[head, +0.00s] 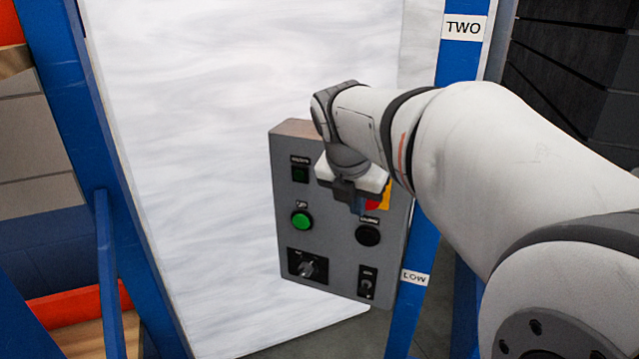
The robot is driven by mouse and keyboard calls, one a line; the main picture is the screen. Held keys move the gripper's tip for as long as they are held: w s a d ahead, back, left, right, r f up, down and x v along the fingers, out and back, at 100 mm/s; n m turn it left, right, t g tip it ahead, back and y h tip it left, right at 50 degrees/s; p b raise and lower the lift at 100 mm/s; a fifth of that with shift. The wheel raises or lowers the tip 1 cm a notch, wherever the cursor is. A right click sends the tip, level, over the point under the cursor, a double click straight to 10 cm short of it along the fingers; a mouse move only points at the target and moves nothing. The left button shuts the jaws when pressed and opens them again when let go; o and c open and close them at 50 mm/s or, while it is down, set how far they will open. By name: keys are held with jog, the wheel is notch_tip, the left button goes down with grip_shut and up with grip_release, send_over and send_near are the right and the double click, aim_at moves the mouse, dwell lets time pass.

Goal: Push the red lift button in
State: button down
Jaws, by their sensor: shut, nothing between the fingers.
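A grey control box (335,245) stands upright in front of a white sheet, tilted slightly in the picture. A red part (372,204) with yellow (386,197) beside it shows at its upper right. Most of it is hidden behind my gripper (357,208), so I cannot tell its full shape or whether it is pressed in. My gripper is shut and empty, pointing down in the picture over this red part. I cannot tell whether the fingertips touch it.
The box also carries a green button (302,220), a black round button (367,235), a rotary knob (308,268), a small switch (367,284) and a dark square (300,174). Blue posts (422,262) flank the white sheet (200,130). My arm fills the right side.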

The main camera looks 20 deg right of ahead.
jog(key=a+v, duration=0.1)
jog(key=v, duration=0.9)
jog(key=shift+s, duration=0.35)
jog(key=shift+f, duration=0.1)
jog(key=s+a+f+m+y, duration=0.1)
jog(key=s+f+m, duration=0.4)
jog(key=f+m, duration=0.5)
jog(key=s+a+f+m+y, duration=0.2)
jog(key=s+a+f+m, duration=0.2)
jog(key=f+m, duration=0.7)
jog(key=s+m, duration=0.1)
jog(key=m, duration=0.4)
jog(key=shift+s+m, duration=0.4)
jog(key=c, duration=2.2)
grip_release()
